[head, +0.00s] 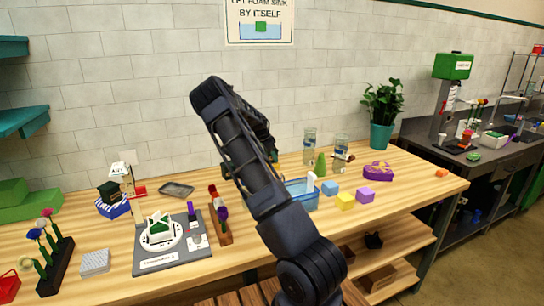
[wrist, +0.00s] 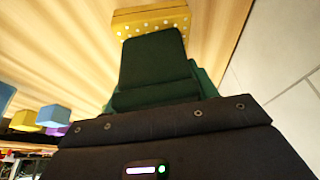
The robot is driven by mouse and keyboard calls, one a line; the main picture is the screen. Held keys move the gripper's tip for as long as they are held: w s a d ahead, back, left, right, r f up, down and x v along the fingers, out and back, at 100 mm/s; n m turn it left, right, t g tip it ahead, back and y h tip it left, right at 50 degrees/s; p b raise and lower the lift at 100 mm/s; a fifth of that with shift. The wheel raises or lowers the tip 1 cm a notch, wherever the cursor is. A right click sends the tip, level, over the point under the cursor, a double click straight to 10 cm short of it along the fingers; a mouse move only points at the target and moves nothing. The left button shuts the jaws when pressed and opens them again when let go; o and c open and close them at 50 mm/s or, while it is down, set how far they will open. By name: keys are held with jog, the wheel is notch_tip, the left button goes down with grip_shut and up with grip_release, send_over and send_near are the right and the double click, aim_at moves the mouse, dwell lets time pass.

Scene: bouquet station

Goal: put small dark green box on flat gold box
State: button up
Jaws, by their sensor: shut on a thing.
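A dark green box (wrist: 152,58) is held in my gripper (wrist: 158,95), which shows in the wrist view. The jaws are shut on it, and green parts show at both sides of its base. The flat gold box (wrist: 150,20) with white dots lies on the wooden bench just beyond the dark green box, at the top of the wrist view. The dark green box overlaps its near edge in the picture; I cannot tell whether they touch. In the head view my arm hides the gold box and most of my gripper.
A blue tub (head: 303,195), a blue cube (head: 330,188), a yellow cube (head: 345,200) and a purple heart-shaped box (head: 377,171) stand right of my arm. Two glass vases (head: 341,145) stand behind. A wooden flower stand (head: 219,225) is left of my arm.

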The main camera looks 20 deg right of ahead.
jog(key=shift+f, duration=0.15)
jog(key=o, duration=1)
jog(key=v, duration=1.2)
jog(key=s+a+r+n+t+y, duration=0.1)
jog(key=s+r+n+y, duration=0.1)
jog(key=s+r, duration=0.35)
jog(key=s+a+r+n+y, duration=0.2)
jog(key=s+r, duration=0.1)
jog(key=s, duration=0.6)
jog(key=s+a+r+n+t+y, duration=0.1)
jog(key=s+a+r+n, duration=0.25)
jog(key=s, duration=0.55)
jog(key=s+a+r+n+t, duration=0.1)
jog(key=s+a+r+n, duration=0.25)
jog(key=s, duration=0.55)
jog(key=s+a+n, duration=0.2)
jog(key=s, duration=0.5)
jog(key=s+a+f+n+t, duration=0.1)
jog(key=s+a+n, duration=0.1)
jog(key=s, duration=0.5)
jog(key=s+a+n, duration=0.3)
jog(key=s+a, duration=0.1)
jog(key=s, duration=0.3)
jog(key=shift+s+a+f+t+h, duration=0.1)
jog(key=shift+s+f+t+h, duration=0.15)
jog(key=shift+s+t+h, duration=0.05)
